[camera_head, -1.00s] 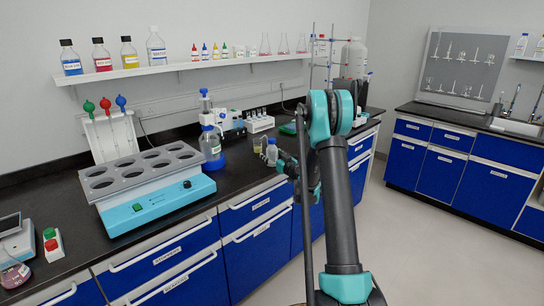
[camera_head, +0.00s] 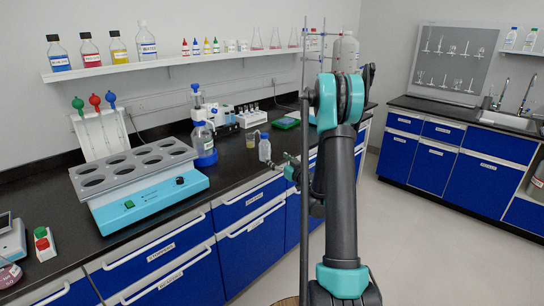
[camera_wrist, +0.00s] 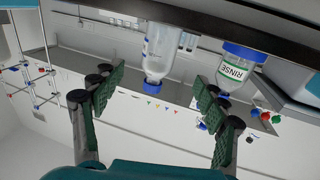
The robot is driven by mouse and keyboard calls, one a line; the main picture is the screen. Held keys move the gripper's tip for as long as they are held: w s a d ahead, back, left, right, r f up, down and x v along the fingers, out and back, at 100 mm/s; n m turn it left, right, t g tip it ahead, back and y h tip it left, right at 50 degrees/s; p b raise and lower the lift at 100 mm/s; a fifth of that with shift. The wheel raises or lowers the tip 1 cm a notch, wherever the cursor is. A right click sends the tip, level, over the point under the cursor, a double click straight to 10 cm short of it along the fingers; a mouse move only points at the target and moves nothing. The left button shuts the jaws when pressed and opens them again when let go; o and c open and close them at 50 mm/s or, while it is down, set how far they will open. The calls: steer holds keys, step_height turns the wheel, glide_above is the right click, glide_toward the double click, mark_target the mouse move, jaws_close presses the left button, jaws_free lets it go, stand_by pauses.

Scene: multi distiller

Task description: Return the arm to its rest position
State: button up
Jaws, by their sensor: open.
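My arm (camera_head: 342,200) rises in front of the counter in the head view, with its elbow bent high.
A thin stand pole (camera_head: 305,200) rises close to my arm. A teal block with a holed rack (camera_head: 140,200) is on the left. The floor (camera_head: 440,240) at right is clear.

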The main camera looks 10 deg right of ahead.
steer(key=s+a+g, duration=0.4)
steer(key=s+a, duration=0.1)
steer(key=s, duration=0.5)
steer(key=s+a+g, duration=0.3)
steer(key=s+a, duration=0.1)
steer(key=s, duration=0.5)
steer(key=s+d+f+m+g+h, duration=0.1)
steer(key=s+d+f+h, duration=0.1)
steer(key=s, duration=0.6)
steer(key=s+d+f+m+g+h, duration=0.2)
steer(key=s+d+f, duration=0.1)
steer(key=s, duration=0.5)
steer(key=s+d+f+m+g+h, duration=0.1)
steer(key=s+d+f+g+h, duration=0.1)
steer(key=s, duration=0.6)
steer(key=shift+s+d+f+m+h, duration=0.15)
steer(key=shift+s+d+m+h, duration=0.15)
steer(key=shift+d+h, duration=0.2)
steer(key=shift+o, duration=0.2)
steer(key=shift+w, duration=0.1)
